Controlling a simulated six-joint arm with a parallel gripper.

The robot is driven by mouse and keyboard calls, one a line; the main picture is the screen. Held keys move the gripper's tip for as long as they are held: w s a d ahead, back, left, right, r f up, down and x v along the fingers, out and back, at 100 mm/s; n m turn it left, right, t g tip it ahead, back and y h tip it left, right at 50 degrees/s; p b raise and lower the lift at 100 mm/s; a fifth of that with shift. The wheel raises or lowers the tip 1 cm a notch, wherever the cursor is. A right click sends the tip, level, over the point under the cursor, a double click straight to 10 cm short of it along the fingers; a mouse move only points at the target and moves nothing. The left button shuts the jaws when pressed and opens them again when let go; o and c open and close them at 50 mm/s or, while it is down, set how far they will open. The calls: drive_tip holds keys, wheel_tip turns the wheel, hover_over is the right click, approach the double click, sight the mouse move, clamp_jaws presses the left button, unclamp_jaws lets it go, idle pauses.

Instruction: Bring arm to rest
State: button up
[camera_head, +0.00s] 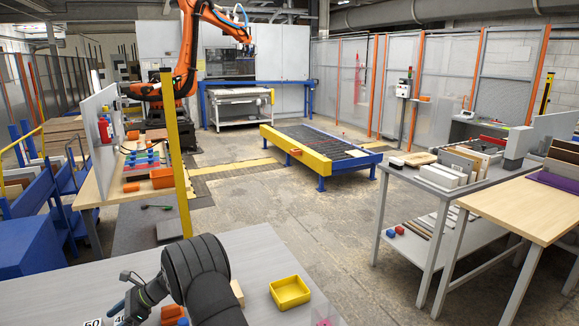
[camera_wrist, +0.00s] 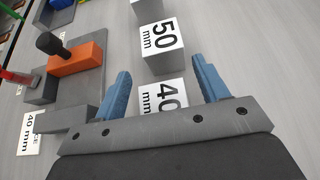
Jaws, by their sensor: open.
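My gripper (camera_head: 121,292) is low over the grey table at the bottom left of the head view, its blue fingers pointing left. In the wrist view its two blue fingers (camera_wrist: 163,85) stand apart. Nothing is clamped between them. A grey block marked 40 (camera_wrist: 163,97) lies below and between the fingers in the picture, partly hidden by the gripper body. A grey block marked 50 mm (camera_wrist: 160,55) is just beyond the fingertips. I cannot tell whether a finger touches either block.
An orange block with a black knob (camera_wrist: 76,68) sits left of the fingers, near a 40 mm card (camera_wrist: 28,134). A yellow bin (camera_head: 290,292) stands on the grey table (camera_head: 262,250) right of my arm. A wooden table (camera_head: 520,207) is at the right.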

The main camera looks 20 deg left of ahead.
wheel_tip(320, 180, up, 2)
drive_tip(key=shift+r, duration=0.2)
drive_tip(key=s+d+v, duration=0.1)
drive_tip(key=v, duration=1.2)
drive_tip(key=s, duration=2.1)
drive_tip(key=f, duration=0.8)
drive_tip(key=shift+w+a+f, duration=0.1)
drive_tip(key=shift+a+f, duration=0.15)
drive_tip(key=shift+a, duration=0.15)
drive_tip(key=shift+f, duration=0.65)
drive_tip(key=o, duration=0.7)
